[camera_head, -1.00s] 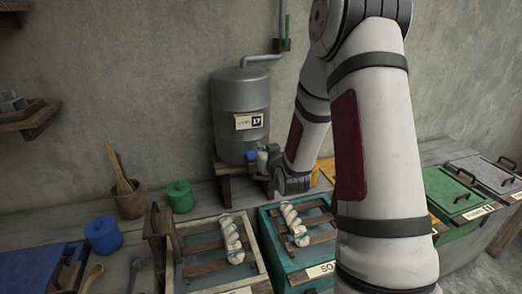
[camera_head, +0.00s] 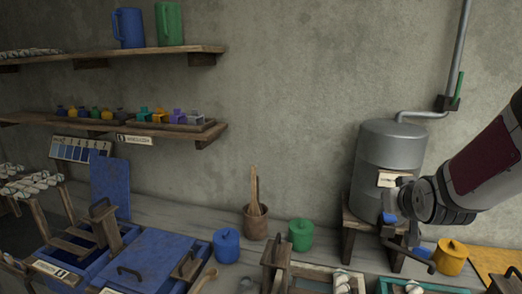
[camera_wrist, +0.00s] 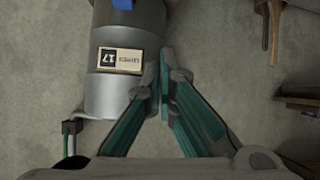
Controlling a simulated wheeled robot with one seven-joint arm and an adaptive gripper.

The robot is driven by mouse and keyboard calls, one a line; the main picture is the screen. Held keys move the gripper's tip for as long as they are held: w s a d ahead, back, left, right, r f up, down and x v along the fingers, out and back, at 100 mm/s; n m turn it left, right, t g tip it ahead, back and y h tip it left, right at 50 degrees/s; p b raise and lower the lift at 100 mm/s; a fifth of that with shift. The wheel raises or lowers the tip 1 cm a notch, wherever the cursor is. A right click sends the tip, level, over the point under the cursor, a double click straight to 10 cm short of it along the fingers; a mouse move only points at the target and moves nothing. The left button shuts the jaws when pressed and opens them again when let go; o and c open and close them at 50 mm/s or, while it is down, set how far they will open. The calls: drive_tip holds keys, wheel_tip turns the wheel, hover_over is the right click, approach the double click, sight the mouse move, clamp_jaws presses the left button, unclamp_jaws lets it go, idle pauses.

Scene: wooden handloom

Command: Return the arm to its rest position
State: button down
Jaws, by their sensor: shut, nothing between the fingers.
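My arm (camera_head: 480,165) enters from the right edge in the head view, its wrist in front of the grey metal tank (camera_head: 388,150). My gripper (camera_wrist: 164,75) shows in the wrist view with its two teal-sided fingers drawn together, shut and empty. The tank also shows in the wrist view (camera_wrist: 125,45), upside down, with its label to the left of the fingertips. In the head view my fingers are small and hard to make out beside the tank's lower part.
Blue-lidded vats (camera_head: 150,260) stand at left. Wall shelves (camera_head: 110,58) hold jugs and small bottles. The wall between shelves and tank is clear.

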drive_tip(key=s+a+r+g, duration=0.2)
drive_tip(key=s+a, duration=0.2)
drive_tip(key=s, duration=0.5)
drive_tip(key=s+a+r+n+g+y, duration=0.1)
drive_tip(key=s+a, duration=0.3)
drive_tip(key=s, duration=0.5)
drive_tip(key=s+a+r+g+y, duration=0.1)
drive_tip(key=s+a+r+g, duration=0.1)
drive_tip(key=s, duration=0.7)
drive_tip(key=shift+s+a+r+g, duration=0.25)
drive_tip(key=shift+a+r, duration=0.25)
drive_tip(key=shift+a, duration=0.45)
